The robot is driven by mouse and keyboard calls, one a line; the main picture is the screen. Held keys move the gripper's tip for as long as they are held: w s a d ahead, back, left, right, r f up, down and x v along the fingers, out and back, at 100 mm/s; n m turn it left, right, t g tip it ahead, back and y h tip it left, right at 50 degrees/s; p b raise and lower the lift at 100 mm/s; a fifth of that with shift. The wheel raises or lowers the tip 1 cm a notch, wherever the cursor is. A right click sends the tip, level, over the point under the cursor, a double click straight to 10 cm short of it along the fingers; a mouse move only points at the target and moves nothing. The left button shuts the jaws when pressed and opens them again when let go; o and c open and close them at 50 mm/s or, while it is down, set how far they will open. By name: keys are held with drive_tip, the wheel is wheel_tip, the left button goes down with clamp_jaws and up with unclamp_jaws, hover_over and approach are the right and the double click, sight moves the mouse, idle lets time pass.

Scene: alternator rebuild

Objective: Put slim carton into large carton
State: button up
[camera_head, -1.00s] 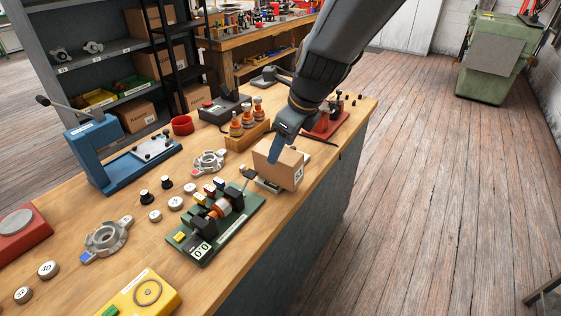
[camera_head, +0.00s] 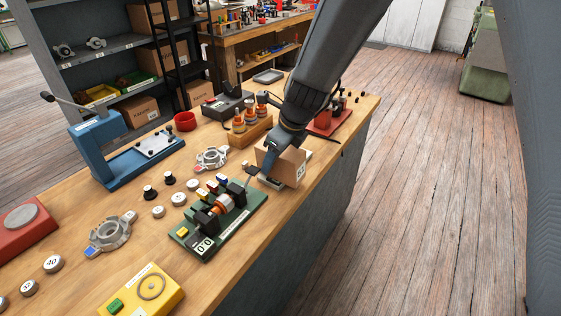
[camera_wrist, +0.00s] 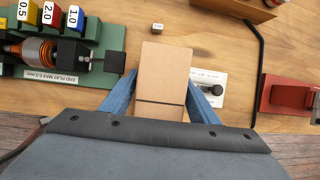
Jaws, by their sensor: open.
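A plain brown carton (camera_head: 291,166) stands on the wooden bench near its right edge. It is the only carton I see on the bench, and I cannot tell for sure whether it is the slim one. My gripper (camera_head: 273,170) is down at this carton. In the wrist view the carton (camera_wrist: 164,62) lies between the blue fingers of my open gripper (camera_wrist: 162,84), one finger on each side. Narrow gaps seem to show beside it. Larger brown cartons stand on the grey shelf (camera_head: 110,52), one on the lower shelf (camera_head: 139,112); I cannot tell which is the large carton.
A green test fixture (camera_head: 222,222) is close left of the carton. A wooden stand with copper-coloured parts (camera_head: 250,132) is behind it, and a red device (camera_head: 326,122) is farther right. The floor to the right is open.

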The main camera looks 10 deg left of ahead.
drive_tip(key=shift+f, duration=0.25)
idle(0.6)
drive_tip(key=c, duration=1.2)
